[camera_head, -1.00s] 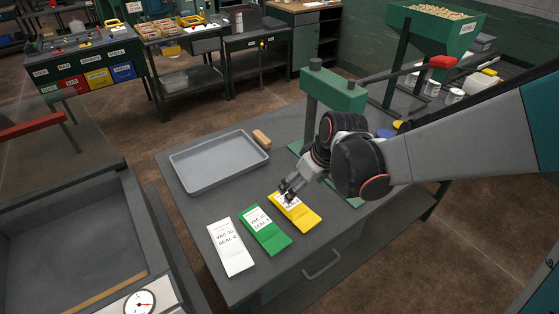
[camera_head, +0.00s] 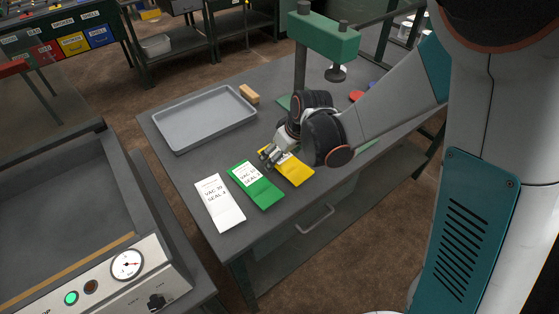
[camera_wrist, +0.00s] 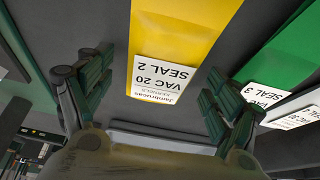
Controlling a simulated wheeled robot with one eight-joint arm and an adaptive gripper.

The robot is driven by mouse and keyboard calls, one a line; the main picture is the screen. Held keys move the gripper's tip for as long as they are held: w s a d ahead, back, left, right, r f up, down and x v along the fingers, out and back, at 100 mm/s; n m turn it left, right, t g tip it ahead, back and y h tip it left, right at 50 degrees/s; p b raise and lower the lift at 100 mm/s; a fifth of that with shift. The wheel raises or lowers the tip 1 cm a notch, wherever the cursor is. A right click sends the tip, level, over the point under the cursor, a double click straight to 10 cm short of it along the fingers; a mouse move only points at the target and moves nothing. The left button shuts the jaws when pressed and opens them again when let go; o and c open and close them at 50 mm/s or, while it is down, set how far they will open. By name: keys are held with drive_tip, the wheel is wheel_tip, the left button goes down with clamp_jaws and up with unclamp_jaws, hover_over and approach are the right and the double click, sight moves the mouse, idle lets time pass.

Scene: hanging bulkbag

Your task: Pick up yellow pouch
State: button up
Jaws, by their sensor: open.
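The yellow pouch (camera_head: 296,172) lies flat on the grey bench, at the right end of a row of pouches. In the wrist view the yellow pouch (camera_wrist: 172,38) runs up from the middle, its white label reading "VAC 20 SEAL 2". My gripper (camera_head: 272,154) is at the pouch's labelled end and hides part of it in the head view. In the wrist view my gripper's two fingers (camera_wrist: 155,88) are spread apart, one on each side of the label, with nothing held between them. I cannot tell the exact height above the pouch.
A green pouch (camera_head: 257,189) and a white pouch (camera_head: 219,203) lie to the left of the yellow one. A grey tray (camera_head: 205,148) and a tan block (camera_head: 249,94) are behind. A green press (camera_head: 328,36) stands behind my arm. A gauge machine (camera_head: 118,270) is at lower left.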

drive_tip(key=c, duration=1.2)
drive_tip(key=shift+r, duration=0.1)
